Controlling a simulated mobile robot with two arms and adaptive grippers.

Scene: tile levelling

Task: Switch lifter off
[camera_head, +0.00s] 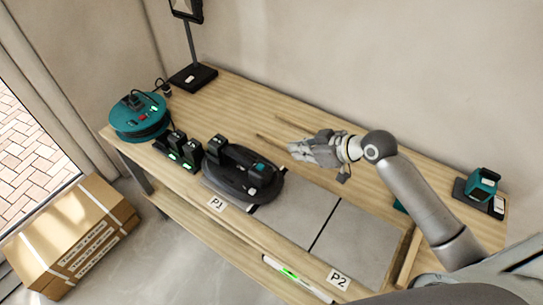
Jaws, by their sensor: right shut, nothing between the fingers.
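The lifter (243,176) is a dark oval suction device with a top handle. It sits at the left end of the row of grey tiles, behind the P1 label (217,204). A small blue-green part shows on its top. My right gripper (296,150) is shut and empty. It is above the table, to the right of the lifter and apart from it, with its fingers pointing left. My left gripper is not in view.
Grey tiles (298,213) lie on the wooden table (250,108), with a P2 label (338,279) at the front. A teal cable reel (138,115) and batteries (180,150) stand left. A teal tool (482,184) stands right. Boxes (70,238) sit on the floor.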

